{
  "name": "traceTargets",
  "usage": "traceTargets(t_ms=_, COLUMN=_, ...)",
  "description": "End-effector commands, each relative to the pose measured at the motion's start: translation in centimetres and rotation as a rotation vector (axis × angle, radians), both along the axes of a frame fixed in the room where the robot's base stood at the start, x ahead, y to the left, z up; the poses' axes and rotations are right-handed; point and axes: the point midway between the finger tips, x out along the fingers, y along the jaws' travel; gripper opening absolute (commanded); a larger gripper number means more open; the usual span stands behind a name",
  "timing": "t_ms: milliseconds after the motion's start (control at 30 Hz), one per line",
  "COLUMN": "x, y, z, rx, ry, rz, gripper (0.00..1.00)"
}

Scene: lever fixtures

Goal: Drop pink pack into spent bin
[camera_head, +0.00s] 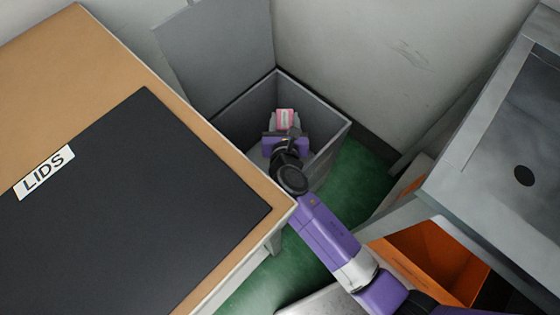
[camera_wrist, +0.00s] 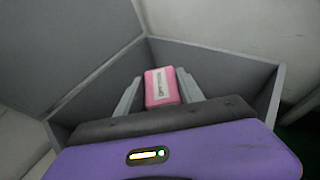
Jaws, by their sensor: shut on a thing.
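The pink pack (camera_head: 285,115) is a small pink block with a white label, and it also shows in the wrist view (camera_wrist: 161,88). My gripper (camera_head: 284,122) is shut on it, with one grey finger on each side in the wrist view (camera_wrist: 160,92). The pack and the fingers are over the opening of a grey square bin (camera_head: 336,133), inside the outline of its walls. How far the pack is above the bin's floor is hard to tell. The bin's raised grey lid (camera_head: 220,50) stands open at the back left. No label on the bin is visible.
A wooden table (camera_head: 85,40) with a black mat (camera_head: 140,190) and a LIDS label (camera_head: 45,172) is close on the left. A grey sink unit (camera_head: 480,170) and an orange container (camera_head: 430,260) are on the right. A wall (camera_head: 390,60) is behind the bin.

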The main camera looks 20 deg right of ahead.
Motion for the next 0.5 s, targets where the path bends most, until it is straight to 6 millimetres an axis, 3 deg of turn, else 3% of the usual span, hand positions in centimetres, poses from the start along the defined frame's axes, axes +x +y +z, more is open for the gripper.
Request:
traceTargets(t_ms=33, x=0.01, y=0.0, z=0.04, rx=0.0, ry=0.0, rz=0.0, gripper=0.05)
traceTargets(t_ms=67, x=0.01, y=0.0, z=0.04, rx=0.0, ry=0.0, rz=0.0, gripper=0.49)
traceTargets(t_ms=167, x=0.0, y=0.0, z=0.03, rx=0.0, ry=0.0, rz=0.0, gripper=0.68)
traceTargets(t_ms=500, x=-0.01, y=-0.01, z=0.12, rx=0.0, ry=0.0, rz=0.0, gripper=0.7)
